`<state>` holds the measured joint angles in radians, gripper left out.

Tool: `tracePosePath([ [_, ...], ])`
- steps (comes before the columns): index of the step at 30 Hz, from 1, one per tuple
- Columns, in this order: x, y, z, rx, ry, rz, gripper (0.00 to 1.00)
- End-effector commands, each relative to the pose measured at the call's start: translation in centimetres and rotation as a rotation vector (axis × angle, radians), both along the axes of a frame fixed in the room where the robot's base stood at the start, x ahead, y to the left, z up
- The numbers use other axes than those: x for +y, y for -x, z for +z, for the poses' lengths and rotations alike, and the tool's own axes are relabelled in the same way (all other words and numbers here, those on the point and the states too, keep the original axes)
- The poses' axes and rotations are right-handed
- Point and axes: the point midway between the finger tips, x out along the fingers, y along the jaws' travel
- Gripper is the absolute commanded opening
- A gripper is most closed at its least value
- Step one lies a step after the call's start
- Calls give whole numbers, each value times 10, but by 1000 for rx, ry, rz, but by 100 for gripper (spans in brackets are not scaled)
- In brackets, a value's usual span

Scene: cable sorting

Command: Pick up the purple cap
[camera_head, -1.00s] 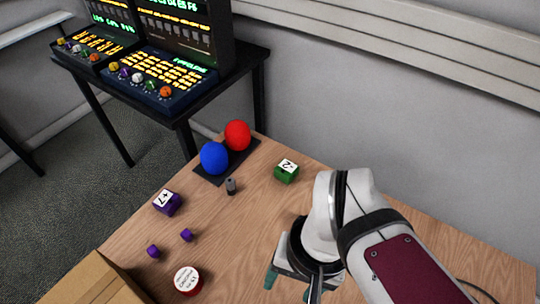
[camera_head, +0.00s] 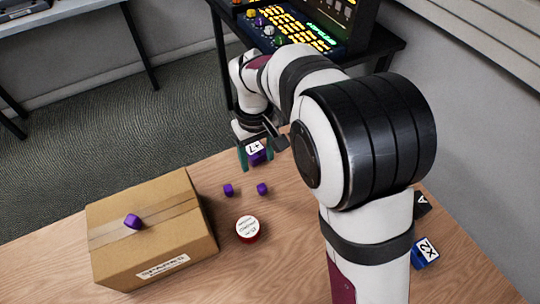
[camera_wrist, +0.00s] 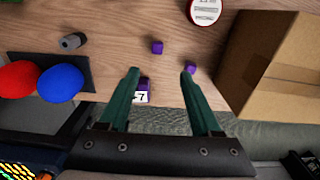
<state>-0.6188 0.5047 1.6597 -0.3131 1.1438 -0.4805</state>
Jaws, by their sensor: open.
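No object here is clearly a cap; the purple things are cubes. A larger purple cube with a white "+7" label (camera_head: 258,158) sits near the table's far edge. It also shows in the wrist view (camera_wrist: 144,84). Two small purple cubes (camera_head: 228,190) (camera_head: 262,188) lie on the table nearer the box, and another purple cube (camera_head: 132,221) is on top of the box. My gripper (camera_head: 264,152) is open and empty, its teal fingers apart. In the wrist view, the labelled cube appears between the fingers, beside the left one; I cannot tell the height gap.
A cardboard box (camera_head: 160,255) stands at the left. A round red tin with a white lid (camera_head: 247,236) is in front of the small cubes. A blue cube (camera_head: 425,252) lies at right. Red (camera_wrist: 18,80) and blue (camera_wrist: 60,83) balls and a grey cylinder (camera_wrist: 73,41) are at left.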

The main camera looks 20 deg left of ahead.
Motion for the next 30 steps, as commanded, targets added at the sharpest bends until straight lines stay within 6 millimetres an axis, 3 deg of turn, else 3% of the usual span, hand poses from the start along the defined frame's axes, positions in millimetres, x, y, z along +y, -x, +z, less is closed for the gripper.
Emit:
tracePosePath([
  [6,-2,1,-63,6,4,-3,65],
  [18,-6,-3,-131,4,1,-6,65],
  [27,-5,-3,-141,2,-1,-7,65],
  [30,-5,-3,-141,1,0,-7,47],
])
